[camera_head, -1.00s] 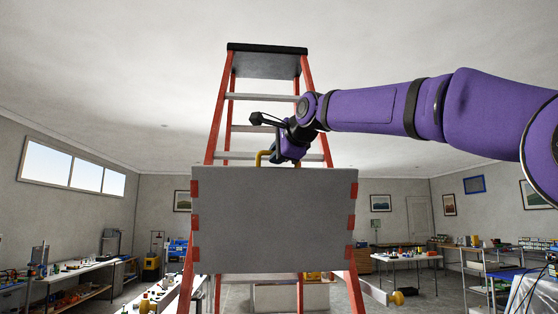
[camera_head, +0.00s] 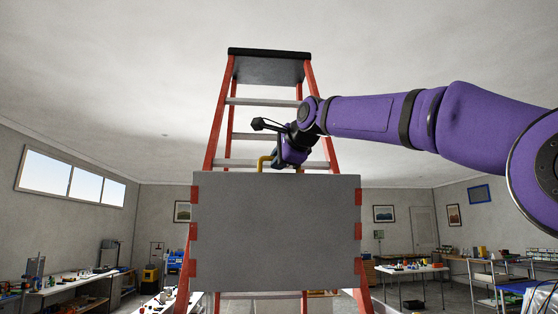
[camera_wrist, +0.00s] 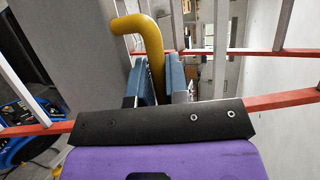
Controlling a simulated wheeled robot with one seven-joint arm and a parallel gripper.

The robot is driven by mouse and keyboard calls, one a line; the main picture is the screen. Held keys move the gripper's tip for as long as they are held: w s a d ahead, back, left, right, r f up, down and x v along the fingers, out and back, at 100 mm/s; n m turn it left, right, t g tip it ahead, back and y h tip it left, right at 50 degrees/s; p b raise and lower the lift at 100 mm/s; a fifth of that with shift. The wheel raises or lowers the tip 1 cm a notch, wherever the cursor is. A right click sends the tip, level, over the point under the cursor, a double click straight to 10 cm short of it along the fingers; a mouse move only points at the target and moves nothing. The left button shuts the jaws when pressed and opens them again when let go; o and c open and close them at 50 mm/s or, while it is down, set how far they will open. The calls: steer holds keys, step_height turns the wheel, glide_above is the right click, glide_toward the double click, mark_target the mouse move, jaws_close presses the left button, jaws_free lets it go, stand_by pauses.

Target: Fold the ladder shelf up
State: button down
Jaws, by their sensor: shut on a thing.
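The red-railed stepladder (camera_head: 215,130) stands in front of me with a black top cap (camera_head: 268,53). Its grey shelf panel (camera_head: 275,232) faces me, upright across the rails, with red brackets at both side edges. A yellow handle (camera_head: 264,163) rises above the panel's top edge. My gripper (camera_head: 276,163) is at that top edge, beside the handle. In the wrist view the yellow handle (camera_wrist: 152,45) passes between the blue fingers of my gripper (camera_wrist: 158,80), which are shut on it. The fingers' contact is partly hidden in the head view.
Workbenches with tools (camera_head: 75,282) line the left side. A white table (camera_head: 412,270) and shelving stand at the right. A blue round machine (camera_wrist: 18,125) shows at the left of the wrist view. Open air surrounds the ladder's upper part.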

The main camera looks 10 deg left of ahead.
steer(key=c, duration=1.1)
jaws_free()
steer(key=shift+w+r, duration=0.1)
steer(key=shift+w, duration=0.15)
steer(key=shift+s, duration=0.1)
steer(key=v, duration=1)
steer(key=shift+s+d, duration=0.25)
steer(key=shift+s, duration=0.05)
